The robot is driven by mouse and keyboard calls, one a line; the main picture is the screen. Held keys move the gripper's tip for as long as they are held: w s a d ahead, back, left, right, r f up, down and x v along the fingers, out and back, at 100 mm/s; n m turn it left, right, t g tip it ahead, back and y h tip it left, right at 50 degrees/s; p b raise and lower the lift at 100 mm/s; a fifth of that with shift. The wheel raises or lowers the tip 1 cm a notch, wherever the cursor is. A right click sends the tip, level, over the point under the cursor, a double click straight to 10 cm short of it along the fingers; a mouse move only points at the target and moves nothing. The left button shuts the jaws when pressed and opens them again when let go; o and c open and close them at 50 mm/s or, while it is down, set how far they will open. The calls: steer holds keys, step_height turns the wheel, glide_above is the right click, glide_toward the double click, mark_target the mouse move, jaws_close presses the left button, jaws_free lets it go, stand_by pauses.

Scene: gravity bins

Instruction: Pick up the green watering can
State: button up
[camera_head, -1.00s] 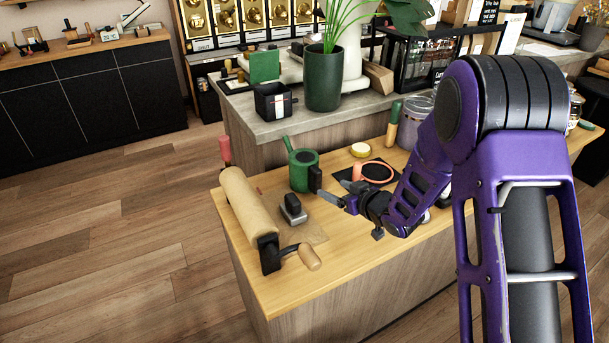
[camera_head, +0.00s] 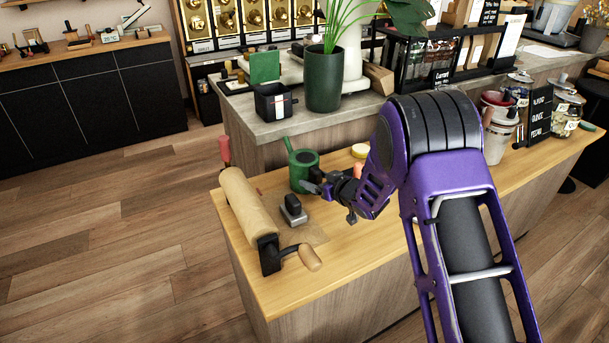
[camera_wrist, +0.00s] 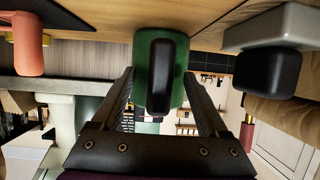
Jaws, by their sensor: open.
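The green watering can (camera_head: 301,166) stands upright on the wooden counter, its spout pointing up to the back left. In the wrist view, which looks upside down, its green body (camera_wrist: 144,55) fills the upper middle, with a black handle (camera_wrist: 161,75) facing me. My gripper (camera_head: 314,182) is at the can's right front side. I cannot tell whether the fingers touch the can. My arm hides part of the counter to the right.
A paper roll (camera_head: 246,208) on a black holder lies left of the can. A small black-and-grey block (camera_head: 293,209) stands just in front of it. A yellow lid (camera_head: 360,150) and a coral-coloured item (camera_wrist: 30,50) are close on the other side. A raised grey counter (camera_head: 262,128) stands behind.

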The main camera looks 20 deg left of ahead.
jaws_close()
stand_by(1.1)
steer(key=shift+a+r, duration=0.1)
steer(key=shift+r, duration=0.05)
